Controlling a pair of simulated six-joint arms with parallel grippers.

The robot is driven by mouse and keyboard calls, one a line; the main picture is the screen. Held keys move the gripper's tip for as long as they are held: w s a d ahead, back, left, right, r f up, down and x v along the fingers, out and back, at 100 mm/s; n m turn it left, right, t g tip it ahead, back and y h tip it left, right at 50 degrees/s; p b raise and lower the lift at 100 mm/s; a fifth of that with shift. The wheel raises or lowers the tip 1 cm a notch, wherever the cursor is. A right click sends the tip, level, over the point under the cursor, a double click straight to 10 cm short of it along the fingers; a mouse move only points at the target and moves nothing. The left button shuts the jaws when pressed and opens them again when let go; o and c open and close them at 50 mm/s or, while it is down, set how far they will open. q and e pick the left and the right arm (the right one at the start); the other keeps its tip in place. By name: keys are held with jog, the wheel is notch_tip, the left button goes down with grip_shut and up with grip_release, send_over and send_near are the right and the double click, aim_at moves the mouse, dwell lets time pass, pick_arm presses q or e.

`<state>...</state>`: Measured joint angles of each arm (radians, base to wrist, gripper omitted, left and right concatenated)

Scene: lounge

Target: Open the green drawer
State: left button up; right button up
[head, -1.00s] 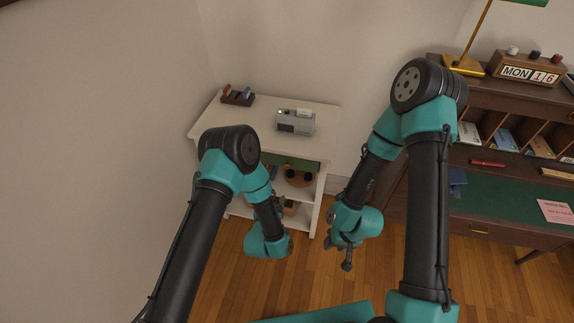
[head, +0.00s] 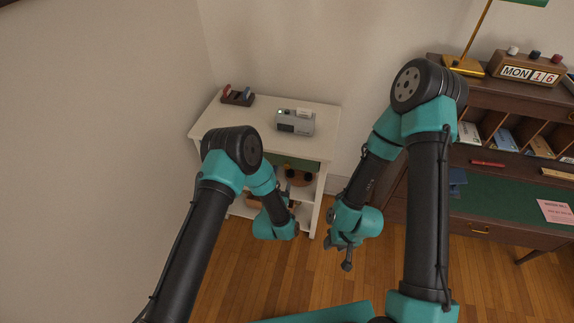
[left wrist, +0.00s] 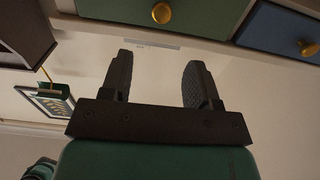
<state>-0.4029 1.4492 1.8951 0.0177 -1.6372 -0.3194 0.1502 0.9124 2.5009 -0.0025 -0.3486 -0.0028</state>
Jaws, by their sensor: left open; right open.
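The green drawer (head: 298,163) is under the top of the white cabinet in the head view, partly hidden by my left arm. In the left wrist view its green front (left wrist: 205,18) runs along the top edge, with a round brass knob (left wrist: 162,13). The drawer looks shut. My left gripper (left wrist: 158,82) is open and empty, its fingers pointing toward the green front with a gap between them and the knob. In the head view its fingers are hard to make out. My right gripper (head: 345,256) is open and empty, over the floor right of the cabinet.
A blue drawer (left wrist: 275,28) with its own brass knob sits beside the green one. The white cabinet (head: 225,122) carries a grey device (head: 296,122) and a dark rack (head: 237,97). A brown desk (head: 480,180) stands at right. Wooden floor lies clear in front.

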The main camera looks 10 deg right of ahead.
aim_at(287, 164)
pick_arm(q)
jog(key=x, duration=1.1)
grip_shut()
dwell(0.3)
